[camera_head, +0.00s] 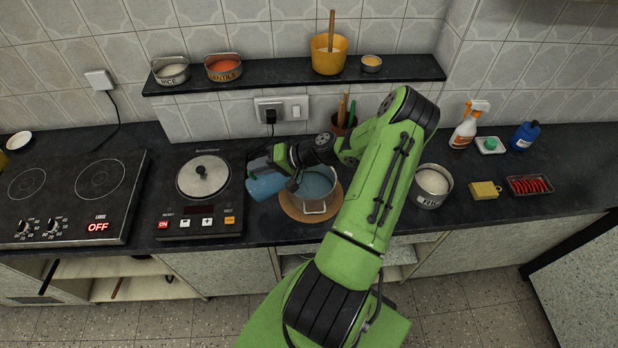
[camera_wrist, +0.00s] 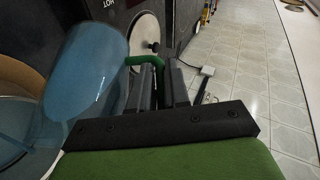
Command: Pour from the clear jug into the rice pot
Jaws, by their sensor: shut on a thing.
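The clear jug is bluish and see-through, with a green handle; it shows left of my gripper (camera_head: 291,166) in the head view (camera_head: 264,182). In the wrist view the jug (camera_wrist: 88,68) is left of the fingers (camera_wrist: 165,85), which are shut on its green handle (camera_wrist: 142,61). The jug looks tilted beside and partly over a steel pot (camera_head: 318,206) on a round wooden board (camera_head: 296,212). Bluish contents show in the pot, partly hidden by my arm. Whether liquid is flowing is unclear. A tin marked "RI..." (camera_head: 433,200) holds something white, right of my arm.
A larger cooker (camera_head: 70,200) reads OFF. A shelf (camera_head: 300,76) with tins and a yellow pot runs behind. A spray bottle (camera_head: 468,126), sponge (camera_head: 485,190) and red-filled tray (camera_head: 529,186) are at right.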

